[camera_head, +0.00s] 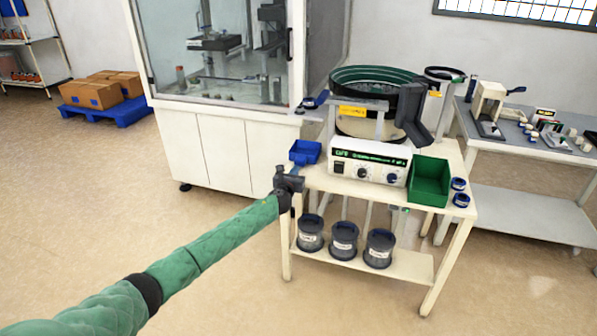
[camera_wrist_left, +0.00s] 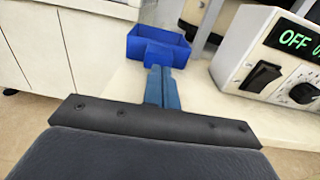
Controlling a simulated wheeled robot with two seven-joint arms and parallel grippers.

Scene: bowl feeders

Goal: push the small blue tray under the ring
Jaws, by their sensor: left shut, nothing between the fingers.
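The small blue tray (camera_head: 305,152) sits at the left end of the cream feeder table, left of the control box. It also shows in the left wrist view (camera_wrist_left: 150,47), straight beyond my fingertips. My left gripper (camera_head: 294,169) is at the table's near left edge, on the near side of the tray. Its blue fingers (camera_wrist_left: 161,82) are shut with nothing between them and point at the tray's near wall. I cannot tell if they touch it. A dark blue ring-like piece (camera_head: 315,100) shows behind the tray, beside the bowl feeder. My right gripper is out of view.
The control box (camera_head: 369,160) stands close right of the tray, with the bowl feeder (camera_head: 373,98) behind it. A green bin (camera_head: 430,181) and two small blue round pieces (camera_head: 460,192) are farther right. A white cabinet (camera_head: 215,150) stands left behind the table.

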